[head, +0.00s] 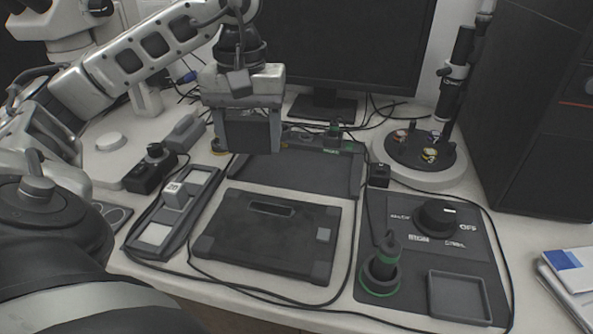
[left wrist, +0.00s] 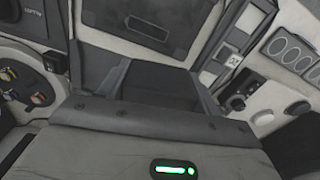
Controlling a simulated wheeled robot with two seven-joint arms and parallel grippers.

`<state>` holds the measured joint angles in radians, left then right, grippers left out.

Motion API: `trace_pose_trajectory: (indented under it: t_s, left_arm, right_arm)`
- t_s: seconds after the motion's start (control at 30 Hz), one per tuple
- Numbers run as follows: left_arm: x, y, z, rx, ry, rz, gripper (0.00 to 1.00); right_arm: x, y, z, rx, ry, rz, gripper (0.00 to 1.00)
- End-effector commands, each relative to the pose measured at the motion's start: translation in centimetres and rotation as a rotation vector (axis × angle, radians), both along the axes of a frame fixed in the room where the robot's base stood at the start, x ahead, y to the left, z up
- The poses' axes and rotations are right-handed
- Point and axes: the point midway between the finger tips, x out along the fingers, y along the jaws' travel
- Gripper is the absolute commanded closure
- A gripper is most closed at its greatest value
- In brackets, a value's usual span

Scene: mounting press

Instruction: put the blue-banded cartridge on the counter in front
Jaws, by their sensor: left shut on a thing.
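My left gripper (head: 250,148) points down over the back edge of the middle of the counter (head: 528,238), above the left part of a dark tray. Small cartridges with coloured bands stand in a round dark holder (head: 405,157) at the right back. One there looks bluish (head: 435,135), too small to be sure. My right gripper is not in view.
A flat dark case (head: 268,238) lies in the middle front. A control panel with a knob (head: 437,217) and a green-ringed post (head: 381,270) stand right of it. A long grey holder (head: 160,232) lies left. Cables cross the counter. A monitor (head: 345,45) stands behind.

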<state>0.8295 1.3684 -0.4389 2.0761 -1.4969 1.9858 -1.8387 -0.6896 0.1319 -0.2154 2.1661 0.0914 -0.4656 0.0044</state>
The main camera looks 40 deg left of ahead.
Motion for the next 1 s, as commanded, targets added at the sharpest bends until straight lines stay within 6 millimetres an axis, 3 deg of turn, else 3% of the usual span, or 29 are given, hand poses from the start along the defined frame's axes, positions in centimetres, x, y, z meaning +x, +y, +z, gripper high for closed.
trace_pose_trajectory:
  t_s: [0.2, 0.37, 0.5, 0.7, 0.87, 1.0]
  left_arm:
    - [4.5, 0.6, -1.6, -0.009, 0.003, 0.002, 0.6]
    - [8.4, 1.2, -3.4, -0.007, 0.002, 0.003, 0.6]
    - [10.7, 1.6, -6.4, -0.004, 0.004, 0.002, 0.6]
    - [12.6, 2.0, -8.7, -0.003, 0.002, 0.001, 0.6]
    - [13.2, 2.0, -9.5, -0.003, 0.002, 0.001, 0.6]
    - [13.2, 2.1, -11.4, -0.002, 0.006, 0.001, 0.6]
  right_arm:
    - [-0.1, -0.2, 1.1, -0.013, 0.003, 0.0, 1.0]
    - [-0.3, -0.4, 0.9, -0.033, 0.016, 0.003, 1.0]
    - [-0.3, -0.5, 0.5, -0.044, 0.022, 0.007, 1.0]
    - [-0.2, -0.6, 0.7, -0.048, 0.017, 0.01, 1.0]
    - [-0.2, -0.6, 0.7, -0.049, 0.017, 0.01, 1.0]
    - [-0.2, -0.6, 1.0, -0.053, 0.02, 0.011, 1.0]
